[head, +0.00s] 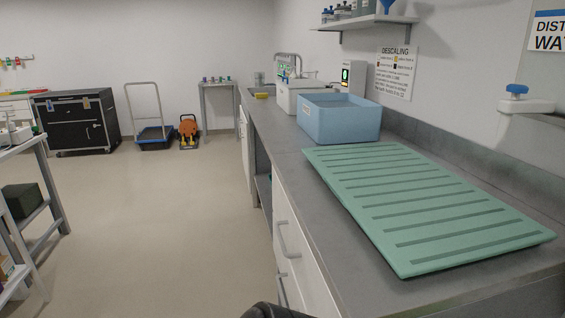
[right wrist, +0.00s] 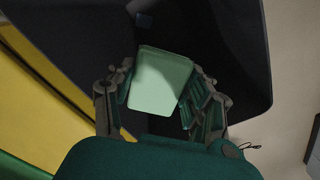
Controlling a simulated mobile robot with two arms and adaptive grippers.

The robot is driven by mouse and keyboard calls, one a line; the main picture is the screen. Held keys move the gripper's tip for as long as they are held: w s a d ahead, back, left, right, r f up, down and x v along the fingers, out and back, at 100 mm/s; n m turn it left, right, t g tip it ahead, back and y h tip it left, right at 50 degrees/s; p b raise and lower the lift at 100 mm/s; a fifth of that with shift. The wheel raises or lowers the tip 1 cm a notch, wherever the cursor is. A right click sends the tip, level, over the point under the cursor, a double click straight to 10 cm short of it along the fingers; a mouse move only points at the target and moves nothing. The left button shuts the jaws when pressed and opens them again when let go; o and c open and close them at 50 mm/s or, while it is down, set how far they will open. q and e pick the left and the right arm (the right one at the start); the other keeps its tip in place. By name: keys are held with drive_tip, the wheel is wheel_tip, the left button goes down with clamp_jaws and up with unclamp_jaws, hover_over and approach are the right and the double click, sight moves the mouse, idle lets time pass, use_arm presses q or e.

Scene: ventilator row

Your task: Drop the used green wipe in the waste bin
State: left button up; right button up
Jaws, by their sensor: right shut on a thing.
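The green wipe (right wrist: 162,80) shows in the right wrist view as a pale green rectangle. My right gripper (right wrist: 160,88) is shut on it, with a finger on each side. Behind and around the wipe is a dark, open-topped container (right wrist: 235,45), which looks like the waste bin. The wipe and fingertips appear over its dark inside. I cannot tell how far down they are. My left gripper is not in view. Neither the wipe nor a clear view of the bin shows in the head view.
In the right wrist view, a yellow surface (right wrist: 40,85) lies left of the dark container, and pale floor (right wrist: 293,70) shows at right. In the head view, a grey counter (head: 300,170) carries a green slatted mat (head: 420,205) and a blue tub (head: 340,122). Open floor (head: 165,220) lies left.

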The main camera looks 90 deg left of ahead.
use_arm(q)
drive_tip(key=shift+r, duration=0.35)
use_arm(e)
drive_tip(key=shift+f, duration=0.1)
drive_tip(key=o, duration=1.1)
wheel_tip(320, 180, up, 12)
